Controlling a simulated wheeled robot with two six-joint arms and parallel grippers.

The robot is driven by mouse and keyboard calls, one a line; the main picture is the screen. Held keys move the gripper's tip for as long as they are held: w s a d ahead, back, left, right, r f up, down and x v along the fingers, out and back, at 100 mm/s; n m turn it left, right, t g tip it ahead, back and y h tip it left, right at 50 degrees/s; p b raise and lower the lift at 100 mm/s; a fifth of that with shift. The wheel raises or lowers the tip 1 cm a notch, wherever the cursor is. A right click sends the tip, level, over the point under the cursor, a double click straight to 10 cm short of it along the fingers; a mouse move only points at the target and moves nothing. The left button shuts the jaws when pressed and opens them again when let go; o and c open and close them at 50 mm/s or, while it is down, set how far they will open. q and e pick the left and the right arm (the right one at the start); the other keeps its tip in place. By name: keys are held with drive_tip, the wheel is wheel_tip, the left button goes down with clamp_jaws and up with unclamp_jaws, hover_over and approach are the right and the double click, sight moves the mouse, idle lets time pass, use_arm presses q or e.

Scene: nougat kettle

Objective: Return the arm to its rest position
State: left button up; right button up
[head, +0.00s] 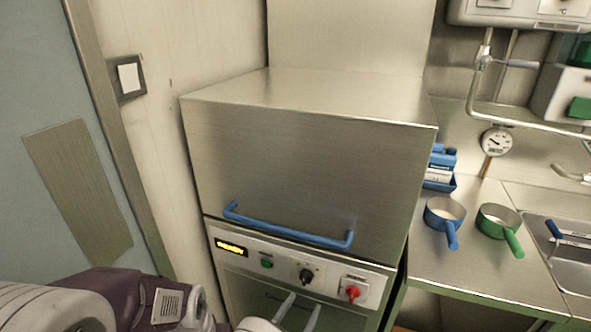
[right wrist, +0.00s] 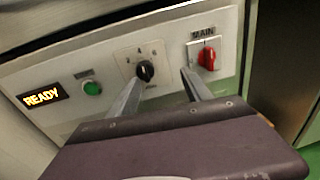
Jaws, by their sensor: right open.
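My right gripper (head: 305,299) is low in the head view, in front of the control panel of a steel machine. Its two grey fingers are apart with nothing between them. In the right wrist view the open fingers (right wrist: 163,76) point at the panel, the left one towards the black knob (right wrist: 145,71) and the right one below the red MAIN switch (right wrist: 207,59). I cannot tell whether a fingertip touches the panel. My left gripper is not in view.
The steel hood (head: 310,165) with its blue handle (head: 288,227) is down above the panel. The display (right wrist: 41,97) reads READY beside a green button (right wrist: 92,88). A blue pan (head: 441,212) and a green pan (head: 497,219) stand on the right counter.

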drive_tip(key=s+d+r+m+g+h+p, duration=0.25)
drive_tip(key=s+d+m+g, duration=0.35)
drive_tip(key=d, duration=0.4)
drive_tip(key=s+d+r+m+g+h+p, duration=0.1)
drive_tip(key=s+d+r+m+g+p, duration=0.25)
drive_tip(key=d+m+g, duration=0.5)
drive_tip(key=s+r+m+g+y+p, duration=0.3)
drive_tip(key=s+m+y, duration=0.3)
drive_tip(key=m+y, duration=0.25)
drive_tip(key=r+m+t+y, duration=0.1)
drive_tip(key=m, duration=0.1)
drive_tip(key=w+a+r+m+t+y+p, duration=0.1)
drive_tip(key=r+m, duration=0.1)
drive_tip(key=m, duration=0.1)
drive_tip(key=w+a+r+m+t+y, duration=0.1)
drive_tip(key=m, duration=0.2)
drive_tip(key=shift+w+r+p, duration=0.15)
drive_tip(key=shift+r+p, duration=0.15)
